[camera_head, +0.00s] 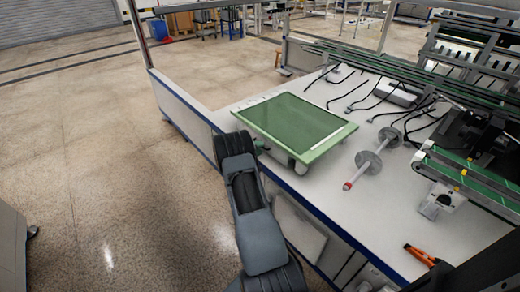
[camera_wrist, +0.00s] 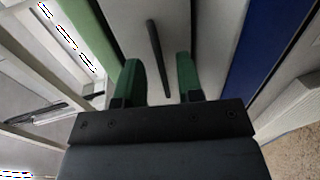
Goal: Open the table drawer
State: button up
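The table (camera_head: 377,200) has a white top with a blue edge. Below that edge, grey-white front panels (camera_head: 300,228) show beside my arm; I cannot tell which is the drawer, and no handle is clear there. My gripper (camera_head: 262,146) is at the table edge, by the near left corner of the green-framed board. In the wrist view my gripper (camera_wrist: 160,80) has its two green fingers apart with nothing held. A slim dark bar (camera_wrist: 154,48) lies beyond and between the fingertips against a pale surface; I cannot tell whether it is a handle.
The green-framed board (camera_head: 293,122) lies on the table close to my gripper. A shaft with grey discs (camera_head: 366,164), loose black cables (camera_head: 350,92) and an orange-handled tool (camera_head: 422,256) are also on top. A green-railed machine (camera_head: 465,180) stands at right. Open floor (camera_head: 90,170) is at left.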

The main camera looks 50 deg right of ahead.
jog(key=shift+d+f, duration=0.1)
jog(key=shift+d, duration=0.35)
jog(key=shift+c, duration=0.4)
grip_shut()
jog(key=shift+s, duration=0.1)
